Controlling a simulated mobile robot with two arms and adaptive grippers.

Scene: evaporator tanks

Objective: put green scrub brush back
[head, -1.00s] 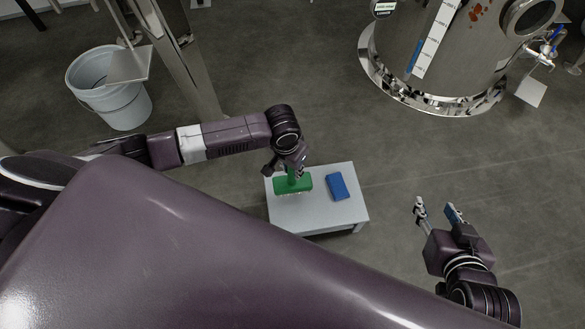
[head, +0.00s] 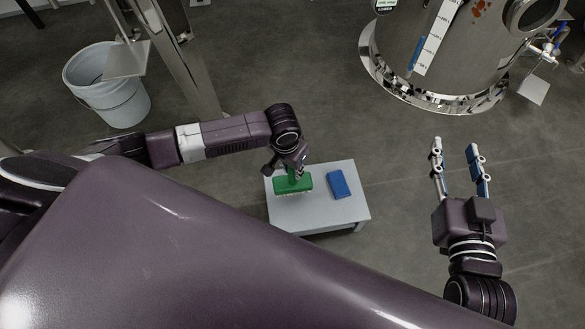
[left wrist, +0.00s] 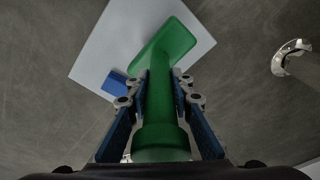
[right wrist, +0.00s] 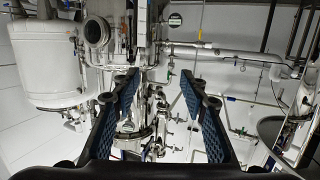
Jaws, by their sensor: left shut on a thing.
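The green scrub brush (head: 293,185) is at the left part of a small white table (head: 312,214), its bristles facing down. I cannot tell whether the bristles touch the table top. My left gripper (head: 291,168) is shut on the brush's upright handle. In the left wrist view the green handle (left wrist: 160,115) runs between the two fingers, with the brush block (left wrist: 168,45) beyond over the white table top. My right gripper (head: 458,152) is open and empty, out to the right of the table. In the right wrist view its two fingers (right wrist: 157,95) stand wide apart with nothing between them.
A blue block-shaped object (head: 339,184) lies on the table right of the brush. A white bucket (head: 112,98) stands on the floor at the left, near a steel leg (head: 180,60). A steel tank (head: 450,50) stands at the back right. The floor between table and right gripper is clear.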

